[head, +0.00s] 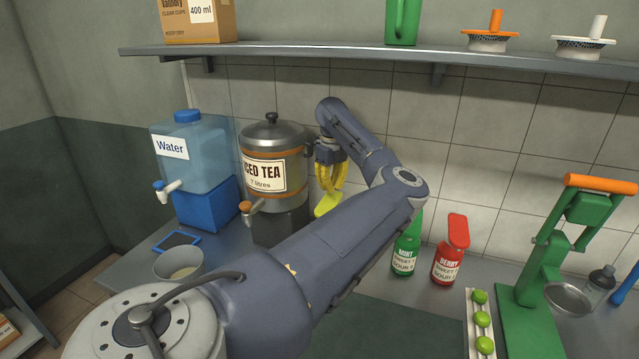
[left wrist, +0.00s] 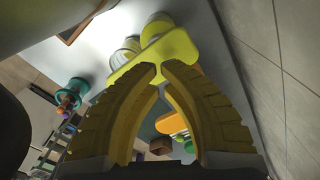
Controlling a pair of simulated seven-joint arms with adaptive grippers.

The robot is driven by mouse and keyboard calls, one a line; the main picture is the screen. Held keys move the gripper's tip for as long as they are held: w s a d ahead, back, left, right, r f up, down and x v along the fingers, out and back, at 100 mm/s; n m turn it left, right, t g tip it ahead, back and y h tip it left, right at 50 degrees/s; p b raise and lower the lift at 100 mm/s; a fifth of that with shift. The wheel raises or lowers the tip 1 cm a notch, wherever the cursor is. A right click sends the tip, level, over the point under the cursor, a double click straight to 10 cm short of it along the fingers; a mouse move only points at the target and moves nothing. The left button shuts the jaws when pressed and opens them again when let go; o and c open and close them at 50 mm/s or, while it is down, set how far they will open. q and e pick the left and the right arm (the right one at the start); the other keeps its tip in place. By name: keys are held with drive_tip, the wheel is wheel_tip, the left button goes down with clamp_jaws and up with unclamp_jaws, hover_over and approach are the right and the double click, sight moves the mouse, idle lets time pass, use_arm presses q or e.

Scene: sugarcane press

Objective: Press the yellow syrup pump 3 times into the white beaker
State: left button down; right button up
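In the head view the yellow syrup pump head (head: 327,204) shows just below my left gripper (head: 331,184), right of the iced tea urn. Its bottle is hidden behind my left arm. In the left wrist view the flat yellow pump head (left wrist: 170,48) lies just beyond the tips of my left gripper (left wrist: 158,70). The yellow fingers arch inward and their tips come together with nothing visible between them. I cannot tell whether they touch the pump. A pale round vessel beside the pump in the left wrist view may be the white beaker (left wrist: 125,54). My right gripper is not in view.
The iced tea urn (head: 274,165) stands close left of my gripper, with a water dispenser (head: 190,150) beyond. Green (head: 406,252) and red (head: 451,258) syrup bottles stand right of my arm. A green press (head: 548,265) is further right. A shelf (head: 360,53) runs above.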

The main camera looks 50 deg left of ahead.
sight(331, 198)
use_arm(q)
drive_tip(key=shift+f, duration=0.35)
drive_tip(key=shift+f, duration=2.8)
drive_tip(key=shift+r, duration=3.15)
wheel_tip(331, 198, up, 6)
